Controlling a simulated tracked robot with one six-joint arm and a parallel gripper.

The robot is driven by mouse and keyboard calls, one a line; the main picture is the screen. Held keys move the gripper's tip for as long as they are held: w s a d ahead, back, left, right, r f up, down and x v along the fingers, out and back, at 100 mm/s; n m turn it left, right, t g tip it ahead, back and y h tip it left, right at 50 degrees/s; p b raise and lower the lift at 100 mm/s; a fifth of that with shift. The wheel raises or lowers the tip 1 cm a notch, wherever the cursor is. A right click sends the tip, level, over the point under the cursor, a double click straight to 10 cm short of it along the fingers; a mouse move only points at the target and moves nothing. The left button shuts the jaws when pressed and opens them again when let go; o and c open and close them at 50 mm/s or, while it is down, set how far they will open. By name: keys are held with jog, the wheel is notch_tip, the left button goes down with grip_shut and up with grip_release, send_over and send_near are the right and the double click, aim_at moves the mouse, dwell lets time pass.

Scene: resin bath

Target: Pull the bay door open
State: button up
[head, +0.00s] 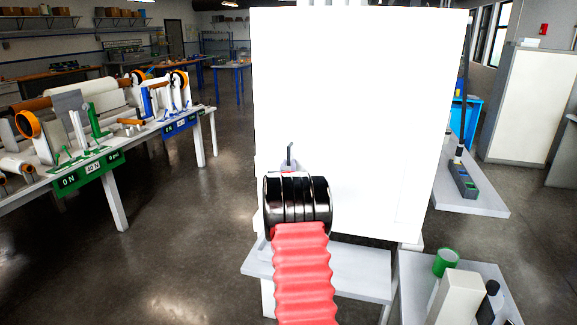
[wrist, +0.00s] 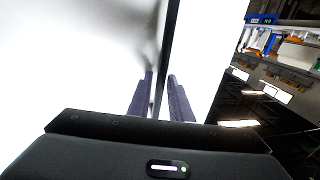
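The bay door is the broad white panel (head: 350,110) that fills the middle of the head view. A thin dark upright handle (head: 290,155) shows on its lower left, just above my wrist. My gripper is mostly hidden behind my wrist in the head view. In the wrist view, the two dark fingers of my gripper (wrist: 160,75) stand either side of a thin dark bar (wrist: 166,40), which appears to be the handle. A slim light gap shows beside the bar, so the fingers look open around it. The door looks closed, though its edges are partly hidden.
A white bench (head: 391,268) stands below the door. A long table with rolls and green stands (head: 98,122) is on the left. Floor is clear between.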

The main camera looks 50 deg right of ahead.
jog(key=shift+w+d, duration=0.3)
jog(key=shift+d, duration=0.1)
jog(key=shift+c, duration=0.4)
grip_shut()
jog(key=shift+a, duration=0.2)
